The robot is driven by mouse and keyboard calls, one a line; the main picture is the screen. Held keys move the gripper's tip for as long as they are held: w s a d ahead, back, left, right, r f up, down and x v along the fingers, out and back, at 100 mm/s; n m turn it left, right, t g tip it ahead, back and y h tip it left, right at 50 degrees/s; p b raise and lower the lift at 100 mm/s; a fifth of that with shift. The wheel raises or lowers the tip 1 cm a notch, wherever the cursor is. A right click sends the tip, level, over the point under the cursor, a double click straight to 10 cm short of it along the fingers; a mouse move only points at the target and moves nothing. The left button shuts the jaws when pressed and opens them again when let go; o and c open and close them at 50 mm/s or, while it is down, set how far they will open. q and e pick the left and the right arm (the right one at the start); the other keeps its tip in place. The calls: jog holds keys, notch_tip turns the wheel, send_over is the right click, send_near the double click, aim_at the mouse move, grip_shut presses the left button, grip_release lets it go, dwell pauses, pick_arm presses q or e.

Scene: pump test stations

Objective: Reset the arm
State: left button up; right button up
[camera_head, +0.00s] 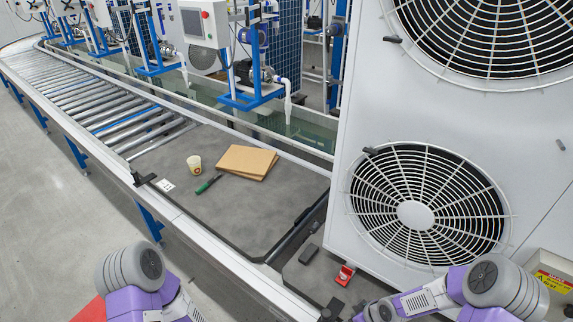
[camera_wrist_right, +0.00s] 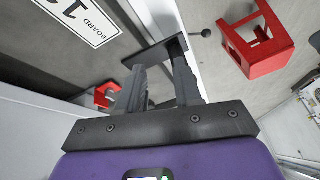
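My left arm (camera_head: 135,285) enters at the bottom left of the head view, but its gripper is out of frame. No object is clearly held.
A grey board (camera_head: 225,215) on the roller conveyor (camera_head: 100,100) bears a cup (camera_head: 194,164), cardboard (camera_head: 247,161) and a green-handled tool (camera_head: 208,184). A large fan unit (camera_head: 335,205) stands right. A red block (camera_head: 345,275) lies near it. The wrist view shows a red frame (camera_wrist_right: 255,40).

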jog(key=s+a+f+m+g, duration=0.2)
jog(key=s+a+f+m, duration=0.3)
jog(key=s+a+m, duration=0.5)
jog(key=shift+s+a, duration=0.25)
jog(key=shift+s, duration=0.55)
